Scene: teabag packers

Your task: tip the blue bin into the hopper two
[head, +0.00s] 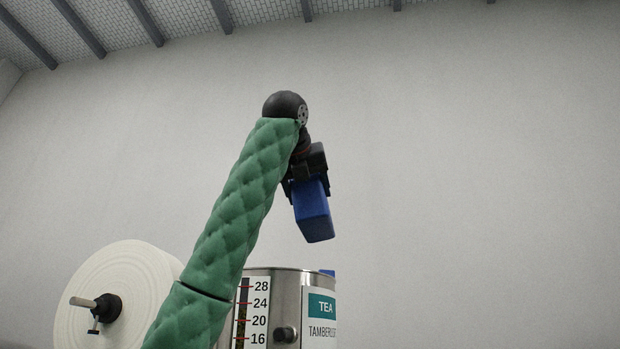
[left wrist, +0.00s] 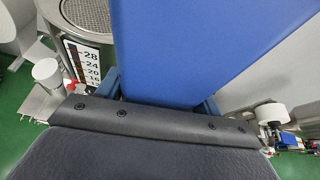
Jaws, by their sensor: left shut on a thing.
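The blue bin (head: 314,215) hangs in the air above the rim of a steel hopper (head: 284,284) in the head view, tilted, with its lower end towards lower right. My left gripper (head: 307,186) is shut on the bin's upper end. In the left wrist view the bin (left wrist: 195,45) fills the upper middle between the fingers, and its opening and contents are hidden. The hopper (left wrist: 50,28) shows there at upper left with a grated top. It bears a number scale and a TEA label; no hopper number is readable. My right gripper is not in view.
A large white roll (head: 125,285) on a black hub stands left of the hopper, partly behind my arm. A small blue thing (head: 328,272) shows at the hopper's right rim. The air right of the bin is clear. More machinery (left wrist: 280,130) stands at right in the wrist view.

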